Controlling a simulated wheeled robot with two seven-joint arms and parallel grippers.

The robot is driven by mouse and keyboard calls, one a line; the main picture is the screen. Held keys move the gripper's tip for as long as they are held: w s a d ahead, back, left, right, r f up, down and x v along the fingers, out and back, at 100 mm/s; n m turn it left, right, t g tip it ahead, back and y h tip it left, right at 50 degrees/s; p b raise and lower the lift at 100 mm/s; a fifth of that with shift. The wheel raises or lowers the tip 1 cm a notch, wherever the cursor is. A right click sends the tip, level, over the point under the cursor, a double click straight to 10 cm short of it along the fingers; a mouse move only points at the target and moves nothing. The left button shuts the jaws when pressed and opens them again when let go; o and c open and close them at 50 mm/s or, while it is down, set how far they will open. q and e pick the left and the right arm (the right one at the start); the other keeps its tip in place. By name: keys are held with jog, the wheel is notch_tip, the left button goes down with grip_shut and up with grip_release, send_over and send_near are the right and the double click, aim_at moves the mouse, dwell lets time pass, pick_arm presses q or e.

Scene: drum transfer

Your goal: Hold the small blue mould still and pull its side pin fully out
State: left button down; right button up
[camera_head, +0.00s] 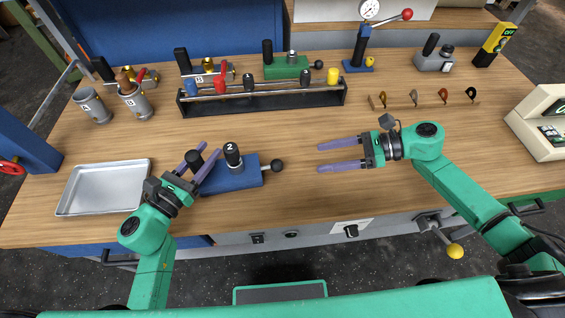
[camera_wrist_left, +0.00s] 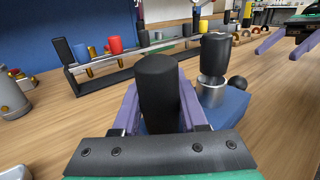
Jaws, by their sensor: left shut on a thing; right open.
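The small blue mould (camera_head: 238,181) lies on the table near its front edge. A black-capped plug marked 2 (camera_head: 232,154) stands in it, and a black upright handle (camera_head: 195,161) rises at its left end. The side pin's dark ball knob (camera_head: 277,165) sticks out at the mould's right end. My left gripper (camera_head: 204,163) is shut on the black handle; the left wrist view shows the handle (camera_wrist_left: 158,90) between the purple fingers. My right gripper (camera_head: 338,156) is open and empty, to the right of the knob and apart from it, fingers pointing left.
An empty metal tray (camera_head: 103,188) lies to the left. A dark rack (camera_head: 262,98) with coloured plugs stands behind the mould. A wooden strip with small hooks (camera_head: 424,103) lies at the back right. The table between knob and right gripper is clear.

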aim_at(282, 163)
jog(key=n, duration=0.3)
jog(key=shift+s, duration=0.2)
jog(key=shift+a+n, duration=0.25)
jog(key=shift+n, duration=0.15)
jog(key=x, duration=1.1)
jog(key=shift+w+a+f, duration=0.1)
jog(key=shift+w+a, duration=0.05)
jog(key=shift+a, duration=0.15)
grip_shut()
